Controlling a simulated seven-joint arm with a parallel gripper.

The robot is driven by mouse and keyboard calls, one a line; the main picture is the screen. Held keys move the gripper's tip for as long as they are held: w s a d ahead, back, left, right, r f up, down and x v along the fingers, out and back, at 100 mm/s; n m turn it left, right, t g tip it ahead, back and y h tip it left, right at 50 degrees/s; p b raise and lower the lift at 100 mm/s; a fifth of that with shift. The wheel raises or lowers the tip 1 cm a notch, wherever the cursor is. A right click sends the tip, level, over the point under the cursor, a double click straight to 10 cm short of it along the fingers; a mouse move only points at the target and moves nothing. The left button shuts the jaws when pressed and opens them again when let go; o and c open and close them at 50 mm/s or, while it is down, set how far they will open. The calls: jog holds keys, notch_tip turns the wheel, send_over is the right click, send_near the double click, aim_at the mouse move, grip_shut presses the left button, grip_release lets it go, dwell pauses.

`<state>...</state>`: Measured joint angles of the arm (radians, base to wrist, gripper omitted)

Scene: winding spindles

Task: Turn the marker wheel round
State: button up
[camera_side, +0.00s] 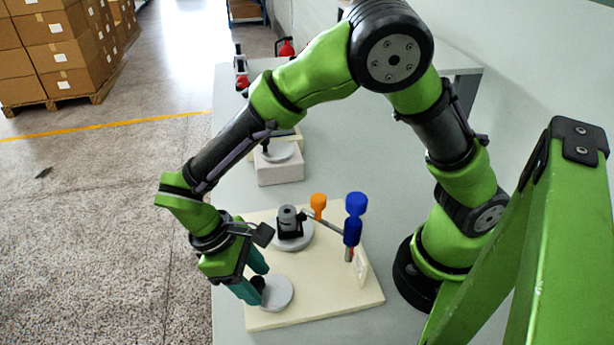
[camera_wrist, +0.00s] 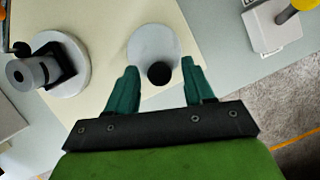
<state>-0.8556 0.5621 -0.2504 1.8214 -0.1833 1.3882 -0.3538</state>
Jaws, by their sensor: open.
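A light grey disc (camera_side: 279,294) with a dark knob near its edge lies flat at the near left of the cream board (camera_side: 320,313). It looks like the marker wheel, though no label shows. In the wrist view the disc (camera_wrist: 152,42) lies beyond my fingertips, and its black knob (camera_wrist: 158,74) appears between them. My gripper (camera_side: 257,284) points down at the disc's left side with its teal fingers apart, one on each side of the knob. The fingers partly hide the knob in the side view. I cannot tell whether either finger touches it.
A second grey disc (camera_side: 294,243) carries a black block and a dark cylinder (camera_side: 290,217). An orange peg (camera_side: 318,205) and a blue upright (camera_side: 355,207) stand behind and right. A white box (camera_side: 280,172) with a disc on top sits farther back.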

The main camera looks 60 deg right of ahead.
jog(key=shift+s+d+f, duration=0.1)
jog(key=shift+s+f, duration=0.1)
jog(key=shift+f, duration=0.3)
grip_shut()
jog(key=shift+w+d+m+y, duration=0.15)
jog(key=shift+m+y, duration=0.15)
jog(key=shift+m, duration=0.5)
jog(key=shift+w+d+m+y, duration=0.15)
jog(key=shift+m+y, duration=0.15)
jog(key=shift+m, duration=0.5)
grip_release()
jog(key=shift+s, duration=0.1)
